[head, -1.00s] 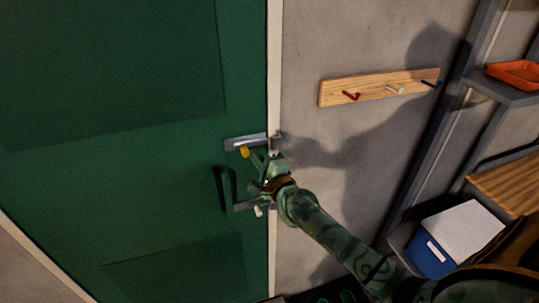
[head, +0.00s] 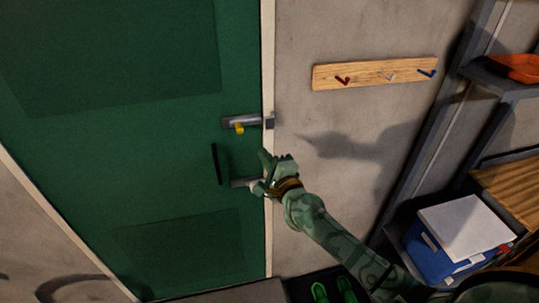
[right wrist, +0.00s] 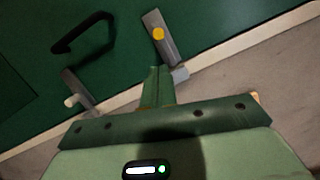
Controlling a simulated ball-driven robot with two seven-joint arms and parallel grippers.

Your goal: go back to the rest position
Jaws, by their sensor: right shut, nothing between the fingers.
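My right gripper (head: 264,155) is shut and empty in front of the green door's right edge. It is below the upper bolt (head: 252,121) with its yellow knob (head: 239,128), and apart from it in the picture. The lower bolt (head: 240,182) is partly hidden behind my gripper. In the right wrist view my shut fingers (right wrist: 155,78) point toward the door, between the upper bolt (right wrist: 154,24) and the lower bolt (right wrist: 73,84), which has a pale knob (right wrist: 71,101). My left gripper is not in view.
The green door (head: 120,130) has a black pull handle (head: 216,164). A wooden hook rail (head: 365,74) is on the grey wall. At right, a metal shelf holds an orange tray (head: 518,68) and a blue box with a white lid (head: 465,228). Green shoes (head: 320,292) stand on the floor below.

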